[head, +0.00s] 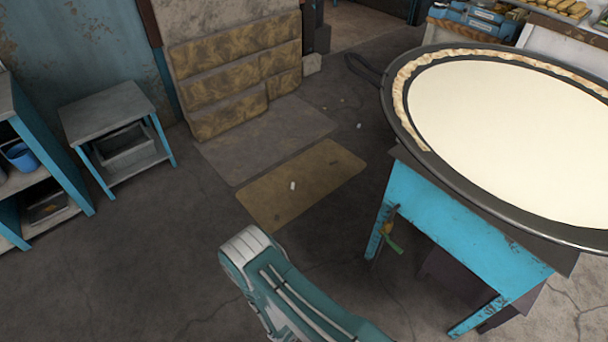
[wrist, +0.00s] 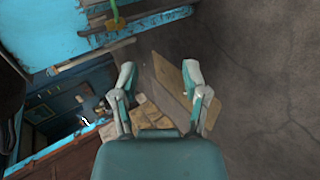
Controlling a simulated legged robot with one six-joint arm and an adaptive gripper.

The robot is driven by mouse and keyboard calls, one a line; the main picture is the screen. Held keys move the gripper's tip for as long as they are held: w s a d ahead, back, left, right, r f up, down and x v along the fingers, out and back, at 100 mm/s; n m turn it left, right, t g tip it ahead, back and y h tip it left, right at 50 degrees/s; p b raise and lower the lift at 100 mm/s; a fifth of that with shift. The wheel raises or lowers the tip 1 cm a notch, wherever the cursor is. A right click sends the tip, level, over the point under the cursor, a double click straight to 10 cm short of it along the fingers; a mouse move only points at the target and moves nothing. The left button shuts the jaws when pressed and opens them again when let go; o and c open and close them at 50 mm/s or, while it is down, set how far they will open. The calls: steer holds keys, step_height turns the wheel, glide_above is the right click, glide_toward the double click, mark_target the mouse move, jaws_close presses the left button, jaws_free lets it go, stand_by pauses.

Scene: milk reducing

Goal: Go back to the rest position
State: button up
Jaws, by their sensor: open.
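My gripper (wrist: 162,92) shows in the wrist view with its two fingers spread apart and nothing between them. Beyond the fingers are the grey floor and a tan mat (wrist: 172,80). In the head view, part of my teal arm shows at the bottom centre, and the gripper's fingers cannot be made out there. A wide dark pan (head: 391,100) of milk (head: 515,130) rests on a blue stand (head: 440,225) at the right. A pale crust lies along the pan's far and left rim. My arm is left of the stand, apart from it.
A small grey-topped table (head: 108,105) and blue shelves (head: 50,165) stand at the left. Patterned sacks (head: 235,85) lean at the back. A tan mat (head: 300,185) lies on the floor. A green-handled item (head: 390,240) hangs on the stand. The floor at lower left is clear.

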steer(key=w+a+r+m+g+h, duration=0.1)
steer(key=w+r, duration=0.2)
steer(key=r, duration=0.4)
steer(key=w+a+r+m+g, duration=0.1)
steer(key=w+r+m, duration=0.1)
steer(key=w+r, duration=0.35)
steer(key=d+r+m+g+y, duration=0.1)
steer(key=d+r+m+g, duration=0.15)
steer(key=r, duration=0.85)
steer(key=d+r+m+g, duration=0.1)
steer(key=d+r, duration=0.2)
steer(key=r, duration=0.7)
steer(key=s+d+r+t+y, duration=0.1)
steer(key=s+r+y, duration=0.2)
steer(key=s+r, duration=0.2)
steer(key=s+d+r+t+y, duration=0.1)
steer(key=s+r, duration=0.5)
steer(key=r, duration=0.6)
steer(key=s+d+r+m+t+y, duration=0.1)
steer(key=s+d+r+t+y, duration=0.1)
steer(key=s+r, duration=0.4)
step_height(320, 180, up, 3)
steer(key=d+y, duration=0.1)
steer(key=y, duration=0.1)
steer(key=shift+y, duration=0.4)
